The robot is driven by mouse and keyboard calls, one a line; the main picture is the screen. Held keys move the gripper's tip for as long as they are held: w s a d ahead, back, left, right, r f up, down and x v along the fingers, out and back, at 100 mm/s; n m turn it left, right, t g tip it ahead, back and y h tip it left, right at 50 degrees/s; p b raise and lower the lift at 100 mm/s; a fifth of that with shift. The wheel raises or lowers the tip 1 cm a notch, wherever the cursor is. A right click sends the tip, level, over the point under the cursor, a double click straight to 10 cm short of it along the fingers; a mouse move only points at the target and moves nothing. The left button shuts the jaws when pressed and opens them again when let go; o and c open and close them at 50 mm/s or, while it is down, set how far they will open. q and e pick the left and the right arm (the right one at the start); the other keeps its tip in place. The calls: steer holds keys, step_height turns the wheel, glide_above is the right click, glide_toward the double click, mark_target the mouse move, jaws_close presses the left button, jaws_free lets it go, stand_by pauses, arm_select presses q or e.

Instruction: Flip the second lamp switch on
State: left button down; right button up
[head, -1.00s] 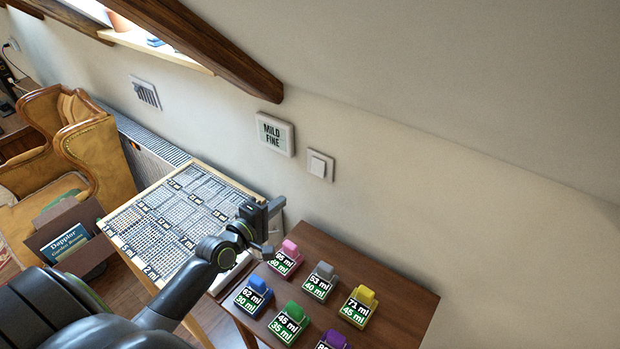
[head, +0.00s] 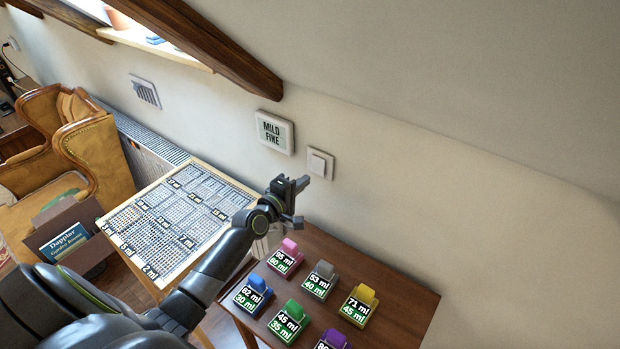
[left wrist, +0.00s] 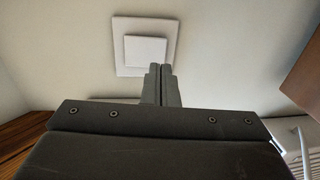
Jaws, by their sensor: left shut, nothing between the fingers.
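A white square wall switch (head: 320,163) with a raised rocker is on the sloping-room wall, right of a sign. It also shows in the left wrist view (left wrist: 145,50), just beyond the fingertips. My left gripper (head: 304,181) is shut and empty, just below and left of the switch in the head view. Its closed fingers (left wrist: 161,70) overlap the lower right part of the switch plate in the wrist view. I cannot tell whether they touch it. No lamp shows. My right gripper is not in view.
A framed "MILD FINE" sign (head: 275,132) hangs left of the switch. Below stands a brown table (head: 392,283) with several coloured labelled blocks. A chart-topped table (head: 125,207) is to the left. A wooden beam (head: 215,50) runs above. The wall right of the switch is clear.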

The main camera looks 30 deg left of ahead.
mark_target(317, 172)
arm_select(q)
steer(key=shift+w+d+f, duration=0.15)
steer(key=shift+w, duration=0.8)
steer(key=shift+w+d+f, duration=0.1)
steer(key=shift+w+d, duration=0.05)
steer(key=shift+w, duration=0.75)
steer(key=shift+f+b, duration=0.15)
steer(key=shift+b, duration=0.45)
steer(key=shift+w+f+t+b, duration=0.2)
steer(key=shift+t+b, duration=0.1)
steer(key=shift+b, duration=0.65)
steer(key=shift+r+p, duration=0.35)
steer(key=shift+p, duration=0.05)
steer(key=shift+f, duration=0.15)
